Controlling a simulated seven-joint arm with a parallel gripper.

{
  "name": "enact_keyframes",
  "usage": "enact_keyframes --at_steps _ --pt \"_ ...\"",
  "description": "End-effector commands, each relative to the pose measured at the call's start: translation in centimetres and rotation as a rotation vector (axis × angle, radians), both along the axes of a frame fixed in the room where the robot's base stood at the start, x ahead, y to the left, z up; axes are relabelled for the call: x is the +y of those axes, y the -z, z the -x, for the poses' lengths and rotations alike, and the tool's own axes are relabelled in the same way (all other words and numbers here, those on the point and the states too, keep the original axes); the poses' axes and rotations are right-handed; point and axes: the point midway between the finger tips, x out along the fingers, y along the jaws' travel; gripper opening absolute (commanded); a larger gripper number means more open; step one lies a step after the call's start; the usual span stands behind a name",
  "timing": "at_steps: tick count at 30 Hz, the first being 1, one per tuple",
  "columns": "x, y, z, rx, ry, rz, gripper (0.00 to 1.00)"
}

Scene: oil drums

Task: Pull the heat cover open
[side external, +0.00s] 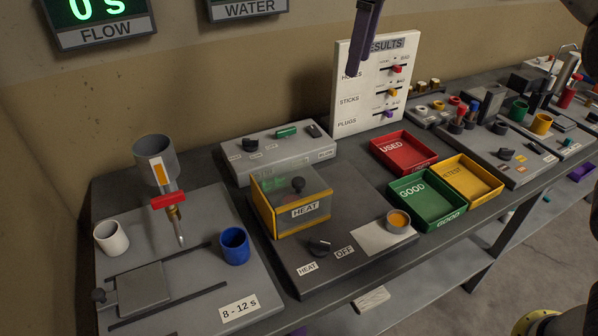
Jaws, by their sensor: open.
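The heat cover (291,222) is a see-through box with a yellow frame and a HEAT label on its front. It sits closed on the dark heat unit (350,268), near the middle of the side external view. A round black knob (298,184) shows at the cover. My gripper (358,55) is at the top of the view, with dark purple fingers pointing down in front of the RESULTS board. It is open and empty, apart from the cover, above and to its right. The upper part of my gripper is cut off by the frame.
A grey control box (278,150) stands close behind the cover. Red (404,152), green (427,200) and yellow (472,180) trays lie to its right. A funnel stand (157,165), a white cup (111,238) and a blue cup (235,246) are at left. The RESULTS board (350,100) rises behind.

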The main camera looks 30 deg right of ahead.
Motion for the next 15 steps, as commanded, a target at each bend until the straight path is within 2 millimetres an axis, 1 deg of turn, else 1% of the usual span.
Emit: enact_keyframes --at_steps 1,3,6,9,10,12,15 --pt "1.7 1.6 -1.2 0.019 -0.024 0.008 0.64" --pt "3.7 3.6 -2.4 0.039 -0.050 0.016 0.64" --pt "6.0 6.4 -3.5 0.067 -0.081 0.029 0.64" --pt "7.5 8.9 -3.8 0.104 -0.104 0.045 0.64" --pt "7.8 9.4 -3.8 0.112 -0.109 0.050 0.64" --pt "8.3 10.3 -3.7 0.127 -0.118 0.057 0.64" --pt "8.7 10.6 -3.6 0.128 -0.126 0.057 0.64"
